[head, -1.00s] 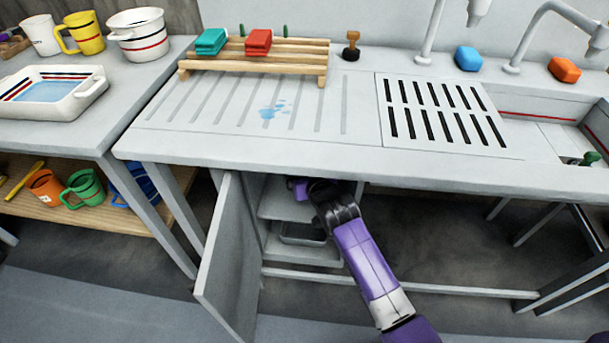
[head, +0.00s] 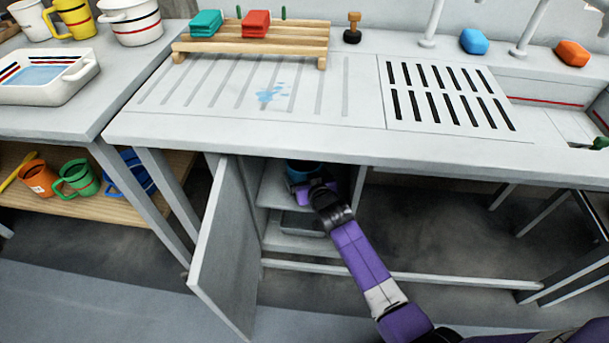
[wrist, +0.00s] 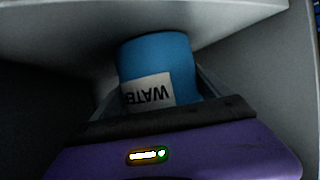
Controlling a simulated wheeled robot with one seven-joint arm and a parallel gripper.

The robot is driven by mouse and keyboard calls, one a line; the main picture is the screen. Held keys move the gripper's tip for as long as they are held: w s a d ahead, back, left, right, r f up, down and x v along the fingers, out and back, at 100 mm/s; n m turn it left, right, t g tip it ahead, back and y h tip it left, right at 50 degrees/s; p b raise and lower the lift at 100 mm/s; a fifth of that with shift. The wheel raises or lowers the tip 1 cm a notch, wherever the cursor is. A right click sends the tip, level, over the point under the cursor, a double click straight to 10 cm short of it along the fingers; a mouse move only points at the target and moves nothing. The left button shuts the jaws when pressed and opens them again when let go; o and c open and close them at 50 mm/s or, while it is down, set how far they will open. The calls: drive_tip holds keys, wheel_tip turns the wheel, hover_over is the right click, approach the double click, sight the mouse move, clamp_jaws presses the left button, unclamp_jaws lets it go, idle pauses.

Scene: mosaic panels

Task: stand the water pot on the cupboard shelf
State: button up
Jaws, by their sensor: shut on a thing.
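The blue water pot (wrist: 160,62) is between the jaws of my gripper (wrist: 165,112) in the wrist view. Its label reads WATER and shows upside down there; the jaws hide its lower part in that view. In the head view the pot (head: 301,168) shows as a dark blue rim under the counter, inside the open cupboard. My gripper (head: 314,190) is shut on it from the front. The cupboard shelf (head: 272,195) lies at the pot's level or just below. I cannot tell whether the pot touches the shelf.
The cupboard door (head: 225,250) stands open on the left. The counter edge (head: 330,150) is close above my gripper. A grey tray (head: 300,223) sits on a lower level. A side table (head: 65,112) with mugs and a basin stands left.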

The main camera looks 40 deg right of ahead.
drive_tip(key=shift+f, duration=0.1)
drive_tip(key=o, duration=1.8)
